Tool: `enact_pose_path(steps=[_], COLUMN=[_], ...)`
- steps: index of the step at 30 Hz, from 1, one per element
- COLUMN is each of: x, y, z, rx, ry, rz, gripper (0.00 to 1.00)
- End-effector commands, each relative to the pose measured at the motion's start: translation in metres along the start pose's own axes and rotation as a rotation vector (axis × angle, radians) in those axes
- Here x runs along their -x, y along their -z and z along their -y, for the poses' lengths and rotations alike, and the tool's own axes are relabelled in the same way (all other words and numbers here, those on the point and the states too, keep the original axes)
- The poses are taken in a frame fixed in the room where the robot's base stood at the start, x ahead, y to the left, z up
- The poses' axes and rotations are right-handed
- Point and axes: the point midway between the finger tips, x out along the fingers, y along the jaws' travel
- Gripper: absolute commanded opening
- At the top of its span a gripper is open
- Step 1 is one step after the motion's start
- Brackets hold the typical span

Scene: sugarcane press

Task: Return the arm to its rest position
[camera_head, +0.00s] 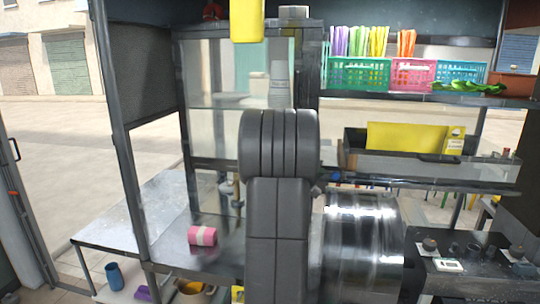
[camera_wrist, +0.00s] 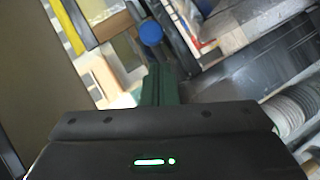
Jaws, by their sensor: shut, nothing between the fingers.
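My grey arm (camera_head: 277,200) stands upright in the middle of the head view. Its rounded joint (camera_head: 279,140) is in front of the glass-sided press cabinet, and the arm hides part of the cabinet and shelf. My gripper is not clearly seen in the head view. In the wrist view, my gripper (camera_wrist: 160,72) shows as dark green fingers close together above its black body. The fingers are shut, with nothing seen between them. A blue round thing (camera_wrist: 151,33) shows beyond the fingertips, apart from them.
A large shiny metal drum (camera_head: 362,245) stands right of my arm. A pink roll (camera_head: 202,236) lies on the metal counter to the left. Baskets, including a green one (camera_head: 360,75), fill the upper right shelf. A yellow block (camera_head: 247,20) is at the top. A dark post (camera_head: 118,130) stands left.

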Motion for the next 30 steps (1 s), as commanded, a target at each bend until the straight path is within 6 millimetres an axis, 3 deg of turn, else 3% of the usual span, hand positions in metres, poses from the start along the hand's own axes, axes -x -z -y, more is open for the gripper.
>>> enact_pose_path(steps=[19,30], x=[0.007,-0.001], y=[0.010,-0.002], z=[0.009,0.003], rx=[-0.001,-0.005], ry=[0.000,-0.003], rz=[-0.002,0.000], gripper=[0.00,0.00])
